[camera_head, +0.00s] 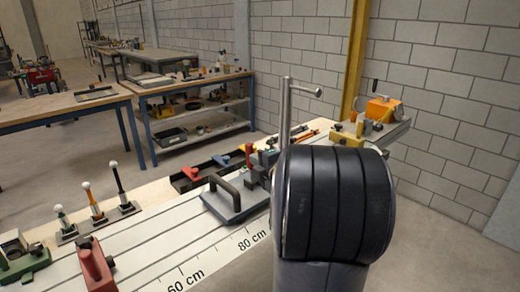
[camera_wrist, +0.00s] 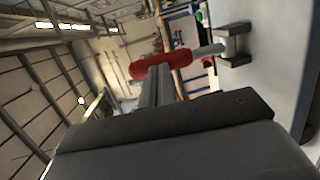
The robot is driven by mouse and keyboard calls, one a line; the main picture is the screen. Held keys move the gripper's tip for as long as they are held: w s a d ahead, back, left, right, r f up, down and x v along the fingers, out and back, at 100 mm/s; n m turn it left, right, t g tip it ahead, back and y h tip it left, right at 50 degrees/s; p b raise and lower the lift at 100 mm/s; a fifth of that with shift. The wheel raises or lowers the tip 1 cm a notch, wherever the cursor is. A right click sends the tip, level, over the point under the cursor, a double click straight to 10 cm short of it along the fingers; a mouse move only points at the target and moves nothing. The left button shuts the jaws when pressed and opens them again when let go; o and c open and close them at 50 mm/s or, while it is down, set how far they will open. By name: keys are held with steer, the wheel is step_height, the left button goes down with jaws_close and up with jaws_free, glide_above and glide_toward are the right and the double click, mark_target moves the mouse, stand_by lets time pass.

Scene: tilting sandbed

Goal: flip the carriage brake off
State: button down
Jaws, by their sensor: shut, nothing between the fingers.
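In the wrist view, a red rounded handle (camera_wrist: 160,66) sits on a pale metal shaft that runs to a grey bracket (camera_wrist: 235,46). It looks like the brake lever. My gripper (camera_wrist: 157,80) is shut and empty, its fingertips right at the handle's near side. I cannot tell whether they touch it. In the head view, a small red upright piece (camera_head: 249,155) stands beside dark parts on the bench; it may be the same handle. My arm's dark link covers the bench to its right and hides my gripper there.
The slotted bench (camera_head: 205,240) carries a grey plate with a dark handle (camera_head: 222,190), ball-topped levers (camera_head: 120,190) and a red block (camera_head: 95,265). A metal post (camera_head: 286,110) rises behind my arm. An orange device (camera_head: 382,108) stands at the far end by a brick wall.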

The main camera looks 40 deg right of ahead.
mark_target(248, 155)
steer(key=w+g+p, duration=0.1)
steer(key=p, duration=0.2)
steer(key=w+g+p, duration=0.1)
steer(key=p, duration=0.3)
steer(key=w+g+p, duration=0.1)
steer(key=p, duration=0.3)
steer(key=shift+a+r+n+g, duration=0.15)
steer(key=shift+r+n+g, duration=0.15)
steer(key=shift+g, duration=0.1)
steer(key=shift+f, duration=0.1)
steer(key=shift+p, duration=0.3)
